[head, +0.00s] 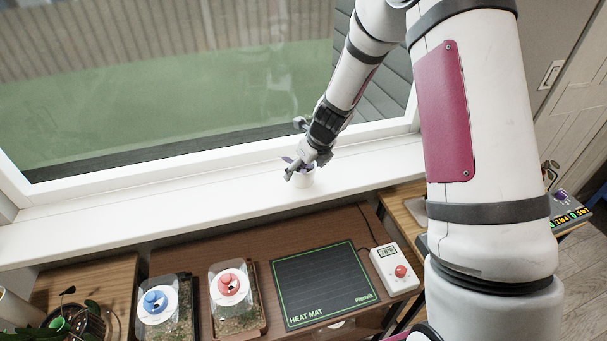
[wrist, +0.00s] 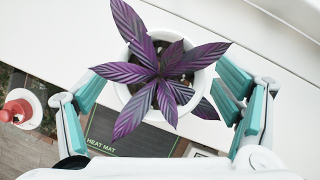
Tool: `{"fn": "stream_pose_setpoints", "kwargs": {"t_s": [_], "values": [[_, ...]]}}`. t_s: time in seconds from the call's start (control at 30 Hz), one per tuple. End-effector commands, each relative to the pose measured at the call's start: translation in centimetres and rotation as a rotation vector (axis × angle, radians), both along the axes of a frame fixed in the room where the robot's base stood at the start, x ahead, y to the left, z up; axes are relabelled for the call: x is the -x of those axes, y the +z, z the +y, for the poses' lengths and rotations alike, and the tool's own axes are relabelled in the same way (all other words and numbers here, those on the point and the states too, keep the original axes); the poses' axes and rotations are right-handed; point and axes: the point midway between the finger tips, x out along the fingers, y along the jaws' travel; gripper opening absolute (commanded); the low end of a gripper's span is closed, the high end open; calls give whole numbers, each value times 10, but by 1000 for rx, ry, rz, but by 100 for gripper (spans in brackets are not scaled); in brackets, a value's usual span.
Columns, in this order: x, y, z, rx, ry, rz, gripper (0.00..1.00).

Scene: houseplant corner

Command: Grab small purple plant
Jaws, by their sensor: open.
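The small purple plant (wrist: 158,73) has striped pointed leaves and sits in a white round pot (wrist: 205,78). In the head view the pot (head: 303,180) stands on the white windowsill (head: 215,195), mostly hidden by my gripper (head: 305,165). In the wrist view my gripper (wrist: 161,98) is open, with one teal-padded finger on each side of the pot. The plant lies between the fingers. I cannot tell whether either finger touches the pot.
Below the sill a brown table holds a black heat mat (head: 322,285), a white thermostat box (head: 394,268) and two clear-lidded trays with a blue knob (head: 155,301) and a red knob (head: 229,284). The window (head: 170,90) is behind the sill. The sill left of the plant is clear.

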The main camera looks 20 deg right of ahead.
Motion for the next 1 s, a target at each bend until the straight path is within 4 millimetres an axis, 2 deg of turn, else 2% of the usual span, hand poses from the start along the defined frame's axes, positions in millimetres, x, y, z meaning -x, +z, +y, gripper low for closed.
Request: {"fn": "stream_pose_setpoints", "kwargs": {"t_s": [0.13, 0.37, 0.4, 0.6, 0.67, 1.0], "values": [[-4, -10, 1, -1, -2, 0, 84], [-5, -11, 2, -1, -1, -1, 84], [-5, -11, 2, -1, -1, -1, 82], [-5, -11, 2, -1, -1, -1, 36], [-5, -11, 2, 0, -1, 0, 25], [-5, -9, 2, 0, 0, -1, 25]]}}
